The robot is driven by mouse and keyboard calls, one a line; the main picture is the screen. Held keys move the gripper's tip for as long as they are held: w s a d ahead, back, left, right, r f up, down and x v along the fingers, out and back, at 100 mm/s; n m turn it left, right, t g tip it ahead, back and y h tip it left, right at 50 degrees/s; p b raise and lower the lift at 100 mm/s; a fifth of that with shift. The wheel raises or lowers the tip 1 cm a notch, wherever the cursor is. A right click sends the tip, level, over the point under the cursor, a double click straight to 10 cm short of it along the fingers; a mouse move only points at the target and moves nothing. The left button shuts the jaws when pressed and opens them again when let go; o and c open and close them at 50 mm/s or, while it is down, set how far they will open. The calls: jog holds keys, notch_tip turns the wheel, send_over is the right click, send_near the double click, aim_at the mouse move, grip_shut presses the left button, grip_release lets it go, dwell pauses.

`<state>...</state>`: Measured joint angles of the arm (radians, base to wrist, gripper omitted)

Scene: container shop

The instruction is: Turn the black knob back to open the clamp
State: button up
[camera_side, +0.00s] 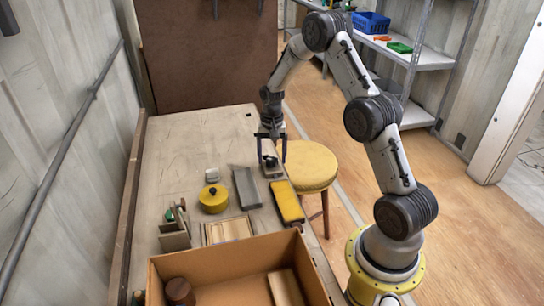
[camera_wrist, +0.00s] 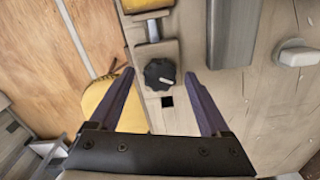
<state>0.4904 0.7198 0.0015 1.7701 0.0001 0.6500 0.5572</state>
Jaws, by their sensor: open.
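The black knob (camera_wrist: 160,74), with a white pointer mark, sits on a small light board at the table edge in the wrist view. In the side view the knob (camera_side: 270,161) is small and dark. A pale metal piece (camera_wrist: 143,52) beside it may be part of the clamp; I cannot tell the clamp's state. My gripper (camera_wrist: 159,77) is open, pointing down, with one finger on each side of the knob and a visible gap to both. The side view shows my gripper (camera_side: 271,160) over the board; its exact height is unclear.
A yellow block (camera_side: 287,203) and a grey block (camera_side: 246,188) lie close by. A yellow round pot (camera_side: 213,199) and a white block (camera_side: 212,175) are further left. A yellow stool (camera_side: 309,166) stands against the table edge. A cardboard box (camera_side: 220,250) is in front.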

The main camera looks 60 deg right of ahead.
jog(key=shift+c, duration=0.2)
grip_shut()
dwell(0.3)
